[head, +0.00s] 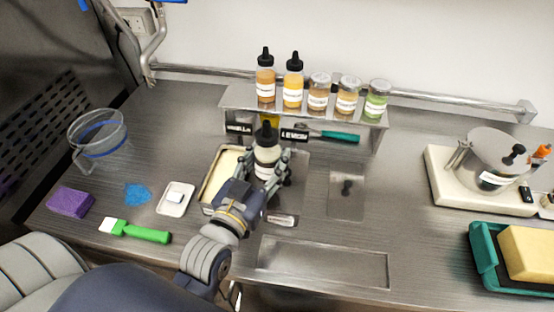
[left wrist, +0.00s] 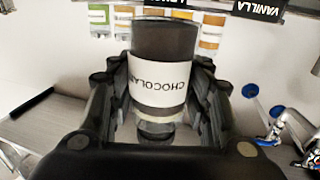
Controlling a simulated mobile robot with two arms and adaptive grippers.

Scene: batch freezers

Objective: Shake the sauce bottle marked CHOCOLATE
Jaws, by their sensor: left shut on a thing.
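The sauce bottle marked CHOCOLATE (head: 266,158) stands upright with its black cap on top, in front of the steel shelf. Its label, upside down in the left wrist view, reads CHOCOLATE on the dark bottle (left wrist: 164,50). My left gripper (head: 268,170) is shut on the bottle, with fingers on both sides of it. The fingers also show around it in the left wrist view (left wrist: 160,100). I cannot tell whether the bottle's base touches anything below. My right gripper is not in view.
The shelf (head: 340,112) holds two other sauce bottles (head: 293,83) and several jars (head: 347,97). A pale-filled tray (head: 207,190) lies left of the bottle. A green brush (head: 145,233) and purple sponge (head: 70,202) lie left.

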